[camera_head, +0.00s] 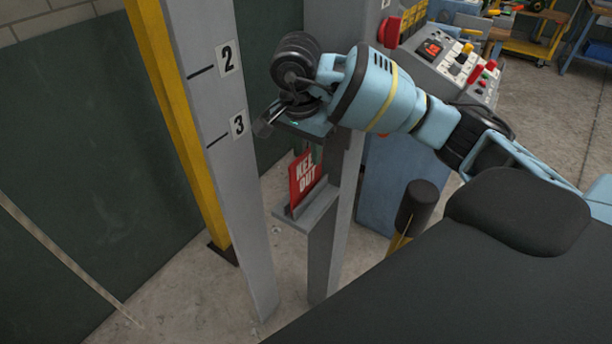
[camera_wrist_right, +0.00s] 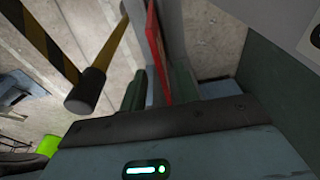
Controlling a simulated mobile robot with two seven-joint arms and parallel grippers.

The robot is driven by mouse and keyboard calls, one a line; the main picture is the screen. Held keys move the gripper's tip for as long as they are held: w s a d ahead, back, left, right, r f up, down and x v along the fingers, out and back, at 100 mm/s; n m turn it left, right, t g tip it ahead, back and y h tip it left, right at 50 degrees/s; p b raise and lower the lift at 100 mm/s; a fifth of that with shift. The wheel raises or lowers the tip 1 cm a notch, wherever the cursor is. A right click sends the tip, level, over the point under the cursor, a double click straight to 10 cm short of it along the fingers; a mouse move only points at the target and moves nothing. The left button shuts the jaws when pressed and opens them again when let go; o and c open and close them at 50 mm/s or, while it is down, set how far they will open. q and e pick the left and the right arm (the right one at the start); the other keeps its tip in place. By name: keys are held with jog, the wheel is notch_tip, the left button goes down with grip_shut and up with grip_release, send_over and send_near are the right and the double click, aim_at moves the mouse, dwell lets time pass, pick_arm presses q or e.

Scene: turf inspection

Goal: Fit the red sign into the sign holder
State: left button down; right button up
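The red sign (camera_head: 304,180) with white "KEEP OUT" lettering stands roughly upright at the grey sign holder (camera_head: 319,206), its lower edge at the holder's top slot. Whether it is fully seated is hard to see. My right gripper (camera_head: 312,153) points down over the sign's top edge. In the right wrist view the red sign (camera_wrist_right: 158,55) runs between the two dark green fingers (camera_wrist_right: 158,90). A narrow gap shows between the left finger and the sign, while the right finger lies close beside it. The fingers look slightly open. My left gripper is out of view.
A tall grey post (camera_head: 228,150) marked 2 and 3 and a yellow post (camera_head: 180,130) stand left of the holder. A control panel (camera_head: 440,50) with a red button stands behind my right arm. A black-capped bollard (camera_head: 418,205) stands right of the holder.

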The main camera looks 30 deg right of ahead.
aim_at(303, 175)
jog(key=shift+w+d+f, duration=0.15)
jog(key=shift+f, duration=0.45)
jog(key=shift+w+d+f, duration=0.1)
jog(key=shift+f, duration=0.45)
jog(key=shift+d+f, duration=0.1)
jog(key=shift+f, duration=0.35)
jog(key=shift+f, duration=0.25)
grip_shut()
